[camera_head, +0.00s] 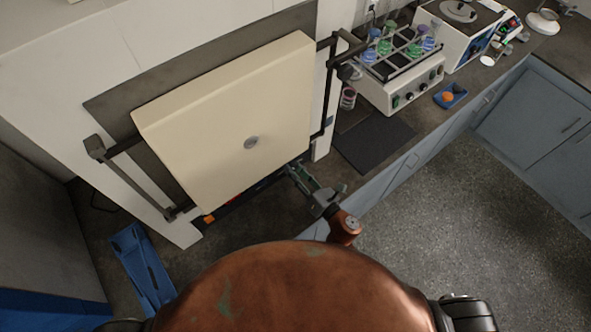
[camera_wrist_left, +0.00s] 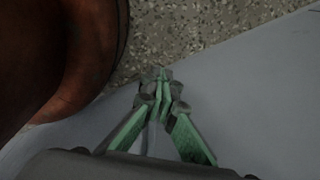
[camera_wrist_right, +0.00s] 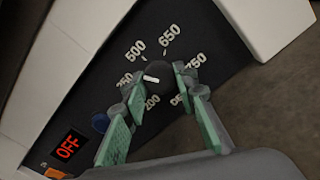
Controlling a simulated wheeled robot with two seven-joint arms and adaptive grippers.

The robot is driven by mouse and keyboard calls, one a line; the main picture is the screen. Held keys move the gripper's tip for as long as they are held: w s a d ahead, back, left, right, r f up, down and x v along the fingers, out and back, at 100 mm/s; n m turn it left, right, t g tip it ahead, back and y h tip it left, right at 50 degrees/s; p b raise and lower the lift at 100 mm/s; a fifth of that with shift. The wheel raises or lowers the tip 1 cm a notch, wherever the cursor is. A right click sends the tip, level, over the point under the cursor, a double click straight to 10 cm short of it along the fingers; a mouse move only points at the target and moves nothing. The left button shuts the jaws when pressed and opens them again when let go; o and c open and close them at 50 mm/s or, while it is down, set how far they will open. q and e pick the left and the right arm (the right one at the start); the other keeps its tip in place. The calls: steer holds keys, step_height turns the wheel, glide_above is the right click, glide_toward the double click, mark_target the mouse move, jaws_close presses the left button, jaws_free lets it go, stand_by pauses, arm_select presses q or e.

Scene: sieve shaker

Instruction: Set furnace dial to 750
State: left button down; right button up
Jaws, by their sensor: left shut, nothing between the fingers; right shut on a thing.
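The furnace (camera_head: 225,120) has a cream door with a grey round spot; a dark control strip runs below it. In the right wrist view the black dial (camera_wrist_right: 160,82) sits among white numbers, including 200, 500, 650 and 750. Its white mark is at its left side, toward a number partly hidden by a fingertip. A red display (camera_wrist_right: 68,147) reads OFF. My right gripper (camera_wrist_right: 153,79) is shut on the dial, one fingertip on each side; its arm shows in the head view below the door (camera_head: 312,190). My left gripper (camera_wrist_left: 163,76) is shut and empty, seen only in its wrist view.
A blue piece (camera_head: 145,268) lies at lower left. Right of the furnace, the counter holds a dark mat (camera_head: 375,142), a shaker with flasks (camera_head: 405,85) and a small blue dish (camera_head: 450,96). Grey cabinets (camera_head: 540,115) and open floor are at right.

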steer(key=shift+m, duration=0.5)
steer(key=o, duration=1.2)
steer(key=v, duration=1.2)
